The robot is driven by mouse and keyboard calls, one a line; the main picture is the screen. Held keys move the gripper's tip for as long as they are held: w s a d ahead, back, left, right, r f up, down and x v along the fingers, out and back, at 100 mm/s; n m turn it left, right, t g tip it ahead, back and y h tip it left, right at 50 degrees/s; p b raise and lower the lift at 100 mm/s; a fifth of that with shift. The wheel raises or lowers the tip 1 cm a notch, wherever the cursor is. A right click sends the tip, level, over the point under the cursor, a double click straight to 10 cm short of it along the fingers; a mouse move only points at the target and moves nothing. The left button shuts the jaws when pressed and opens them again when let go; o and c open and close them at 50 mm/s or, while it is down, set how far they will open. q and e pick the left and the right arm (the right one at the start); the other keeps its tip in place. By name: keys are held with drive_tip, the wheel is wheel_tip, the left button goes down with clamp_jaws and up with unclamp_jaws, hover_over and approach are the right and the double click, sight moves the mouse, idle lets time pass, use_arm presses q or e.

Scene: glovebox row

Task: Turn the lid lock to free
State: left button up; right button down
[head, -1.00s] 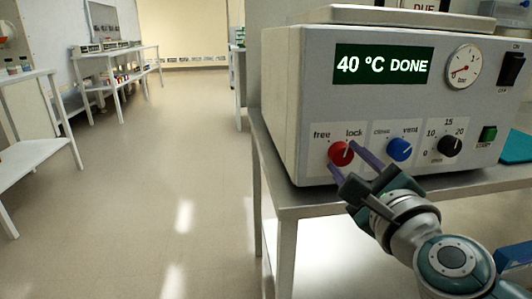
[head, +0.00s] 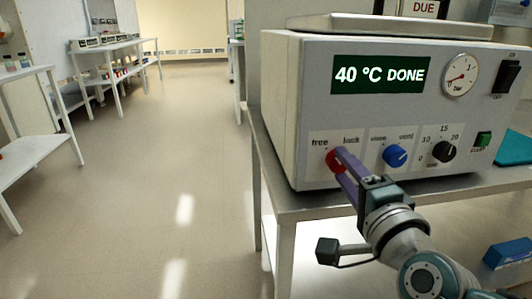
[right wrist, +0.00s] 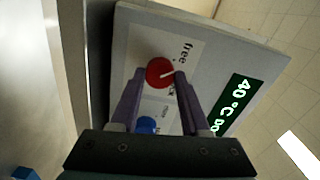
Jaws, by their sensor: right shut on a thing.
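The lid lock is a red knob (head: 335,160) at the lower left of the grey device's front (head: 310,110), between the printed words "free" and "lock". My right gripper (head: 343,163) is shut on the red knob, its purple fingers partly hiding it in the head view. In the right wrist view the fingers reach either side of the red knob (right wrist: 160,72). Its white pointer mark shows there, pointing roughly between the two words; a finger partly covers "lock". My left gripper is not in view.
Right of it are a blue vent knob (head: 395,156), a black dial (head: 444,151) and a green start button (head: 483,139). The display (head: 380,74) reads "40 °C DONE". The device stands on a grey bench (head: 290,203). The floor to the left is clear.

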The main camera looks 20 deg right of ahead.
drive_tip(key=shift+n, duration=0.6)
drive_tip(key=shift+c, duration=1.9)
unclamp_jaws()
drive_tip(key=p+v, duration=0.2)
drive_tip(key=v, duration=0.8)
drive_tip(key=shift+d, duration=0.1)
